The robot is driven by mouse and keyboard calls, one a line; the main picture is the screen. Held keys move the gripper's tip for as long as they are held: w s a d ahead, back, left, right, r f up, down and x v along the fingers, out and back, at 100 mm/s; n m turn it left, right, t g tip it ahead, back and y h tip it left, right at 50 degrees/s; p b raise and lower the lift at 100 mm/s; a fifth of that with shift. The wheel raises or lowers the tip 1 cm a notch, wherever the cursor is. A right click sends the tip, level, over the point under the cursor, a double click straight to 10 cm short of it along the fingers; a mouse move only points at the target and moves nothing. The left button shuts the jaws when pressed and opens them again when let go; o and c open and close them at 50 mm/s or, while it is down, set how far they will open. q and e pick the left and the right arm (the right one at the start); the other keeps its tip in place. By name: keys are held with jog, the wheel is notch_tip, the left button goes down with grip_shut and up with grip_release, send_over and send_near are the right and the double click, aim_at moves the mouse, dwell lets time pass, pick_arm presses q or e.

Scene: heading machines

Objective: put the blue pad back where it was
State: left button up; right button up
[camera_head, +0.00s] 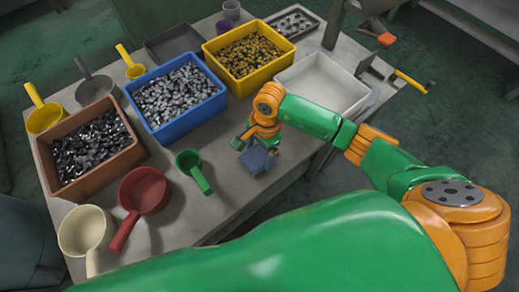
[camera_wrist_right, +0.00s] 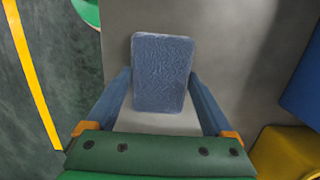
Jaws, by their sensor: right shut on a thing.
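The blue pad (camera_head: 257,160) is held in my right gripper (camera_head: 252,148), over the grey table near its front edge. In the right wrist view the pad (camera_wrist_right: 163,72) is a flat blue-grey rectangle with a mottled face, between the two blue fingers of my right gripper (camera_wrist_right: 160,85). I cannot tell whether the pad touches the table. My left gripper is not in view.
A green scoop (camera_head: 194,168) lies left of the gripper. The blue bin (camera_head: 163,132), yellow bin (camera_head: 243,89) and white tray (camera_head: 349,110) stand behind it. A brown bin (camera_head: 97,182) and red scoop (camera_head: 145,190) are farther left. Bare table (camera_head: 222,212) shows in front.

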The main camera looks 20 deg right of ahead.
aim_at(264, 152)
jog(key=shift+f+b, duration=0.25)
jog(key=shift+b, duration=0.1)
jog(key=o, duration=1.1)
jog(key=shift+c, duration=0.2)
jog(key=shift+r, duration=0.1)
jog(key=shift+r, duration=0.3)
notch_tip(264, 152, up, 12)
jog(key=d+b, duration=0.1)
jog(key=shift+w+d+f, duration=0.2)
jog(key=shift+w, duration=0.05)
